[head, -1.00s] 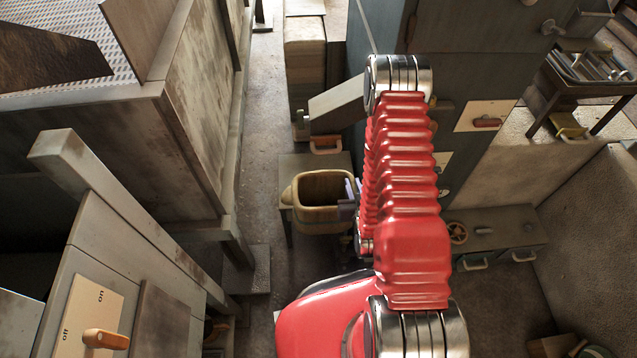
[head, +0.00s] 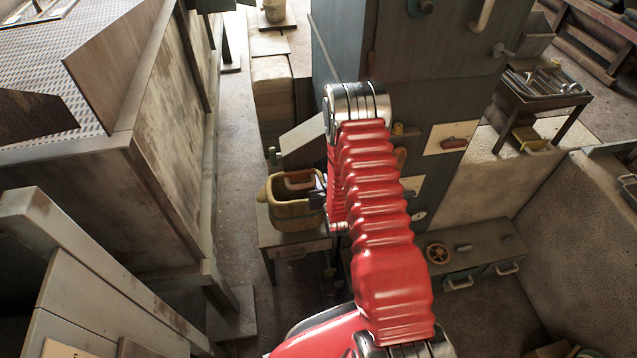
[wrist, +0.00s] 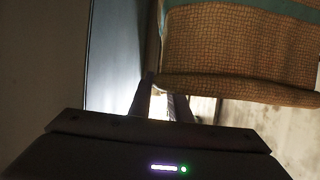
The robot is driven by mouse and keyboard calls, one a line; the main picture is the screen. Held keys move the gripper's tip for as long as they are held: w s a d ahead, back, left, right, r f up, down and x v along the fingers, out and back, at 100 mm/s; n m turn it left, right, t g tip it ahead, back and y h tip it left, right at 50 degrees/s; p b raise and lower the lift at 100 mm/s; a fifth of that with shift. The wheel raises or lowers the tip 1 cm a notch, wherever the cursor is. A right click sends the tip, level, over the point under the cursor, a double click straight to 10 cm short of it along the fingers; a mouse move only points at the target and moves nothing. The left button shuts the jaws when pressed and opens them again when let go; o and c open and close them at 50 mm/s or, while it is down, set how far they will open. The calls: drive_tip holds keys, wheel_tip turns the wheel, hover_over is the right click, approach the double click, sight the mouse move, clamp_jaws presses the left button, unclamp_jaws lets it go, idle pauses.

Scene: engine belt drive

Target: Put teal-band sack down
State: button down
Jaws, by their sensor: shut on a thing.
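The teal-band sack (wrist: 240,50) shows large in the wrist view at the upper right, a tan woven body with a teal band along the top of the picture and a thick edge near my fingers. In the head view, the tan open-topped sack (head: 293,218) hangs or sits over a small grey table; its teal band is not clear there. My gripper (head: 320,192) is at the sack's right edge, shut on it. In the wrist view, my dark fingers (wrist: 160,98) reach the sack's edge. Whether its base touches the table cannot be told.
The small grey table (head: 290,252) is below the sack. A large stained metal bin (head: 140,160) stands left, with a narrow clear floor strip between.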

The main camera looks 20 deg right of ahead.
drive_tip(key=shift+w+d, duration=0.1)
drive_tip(key=shift+w, duration=0.75)
drive_tip(key=shift+w+d, duration=0.1)
drive_tip(key=shift+w, duration=0.25)
drive_tip(key=shift+f, duration=1.8)
drive_tip(key=c, duration=1.6)
unclamp_jaws()
drive_tip(key=shift+f, duration=0.1)
drive_tip(key=shift+c, duration=0.2)
